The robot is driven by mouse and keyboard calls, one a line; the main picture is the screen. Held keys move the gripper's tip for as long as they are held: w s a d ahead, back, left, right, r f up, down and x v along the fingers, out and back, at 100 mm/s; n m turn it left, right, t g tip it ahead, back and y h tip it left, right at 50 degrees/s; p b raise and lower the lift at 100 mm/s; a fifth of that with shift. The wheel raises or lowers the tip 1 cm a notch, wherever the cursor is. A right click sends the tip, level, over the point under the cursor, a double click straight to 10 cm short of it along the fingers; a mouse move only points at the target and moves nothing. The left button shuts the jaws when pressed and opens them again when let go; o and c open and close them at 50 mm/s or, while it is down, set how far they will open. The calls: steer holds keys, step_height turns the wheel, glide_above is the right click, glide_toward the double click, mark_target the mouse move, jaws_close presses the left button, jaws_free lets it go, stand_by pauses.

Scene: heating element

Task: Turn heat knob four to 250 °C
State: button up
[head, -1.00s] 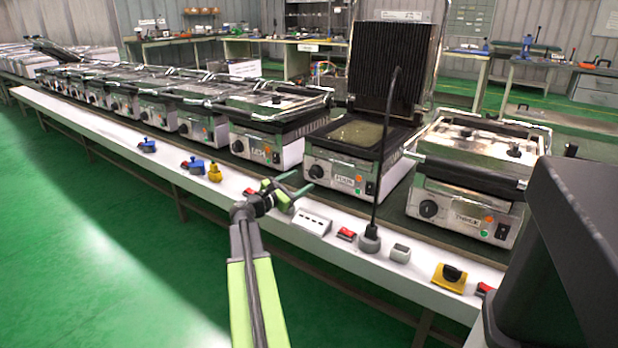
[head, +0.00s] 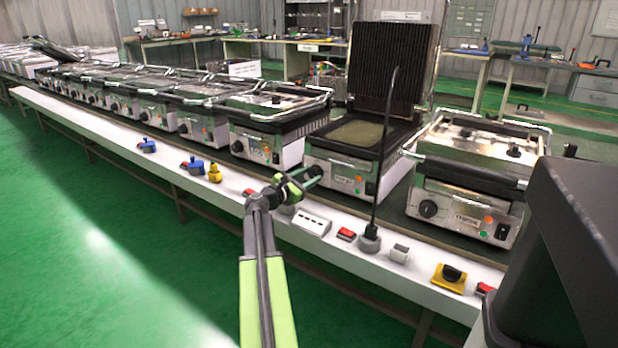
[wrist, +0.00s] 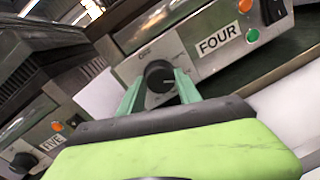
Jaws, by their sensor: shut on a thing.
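Heating element four (head: 340,180) is the grill with its ribbed lid raised, right of centre in the head view. Its FOUR label (wrist: 218,40) shows in the wrist view. Heat knob four (wrist: 158,72) is a round black knob left of that label, with a pale pointer mark. My gripper (wrist: 160,84) has its two green fingers on either side of the knob, shut on it. In the head view my gripper (head: 318,172) reaches the grill's front and covers the knob. The temperature scale is too blurred to read.
An orange light (wrist: 245,5) and a green light (wrist: 253,36) sit right of the label. Unit five's panel (wrist: 53,142) is at lower left. A black cable (head: 385,150) rises before the grill. The white ledge (head: 280,232) carries small switches and a socket strip (head: 312,222).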

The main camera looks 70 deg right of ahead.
jaws_close()
steer(key=shift+r+m+p, duration=0.1)
steer(key=shift+m+p, duration=0.2)
steer(key=shift+m, duration=0.6)
steer(key=m, duration=0.2)
steer(key=shift+m, duration=0.4)
steer(key=o, duration=1.1)
jaws_free()
steer(key=shift+c, duration=0.2)
steer(key=shift+a, duration=0.1)
steer(key=v, duration=1.7)
steer(key=shift+a+r+p, duration=0.15)
steer(key=shift+r+p, duration=0.1)
steer(key=shift+p, duration=0.2)
